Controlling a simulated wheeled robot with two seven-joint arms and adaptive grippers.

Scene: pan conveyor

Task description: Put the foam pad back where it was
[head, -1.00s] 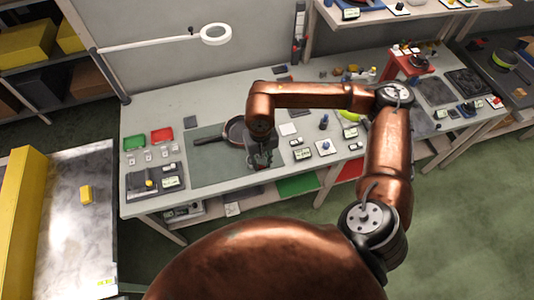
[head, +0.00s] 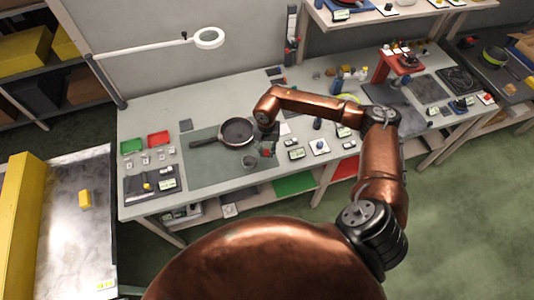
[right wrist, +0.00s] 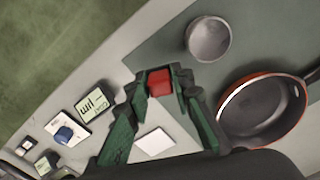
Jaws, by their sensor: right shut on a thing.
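My right gripper (head: 267,149) is over the right edge of the grey-green mat (head: 200,172), beside the pan. In the right wrist view its green fingers (right wrist: 160,84) are shut on a small red block (right wrist: 160,82), which I take to be the foam pad. The red block also shows small in the head view (head: 267,153). A flat white square (right wrist: 154,144) lies on the table below the gripper. I cannot tell how high the block is above the table. My left gripper is not in view.
A dark pan (head: 236,132) lies on the mat, and a small metal cup (head: 250,162) stands near its front right. Display boxes (head: 296,154) and a blue-knobbed card (head: 319,147) lie to the right. The mat's front left part is clear.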

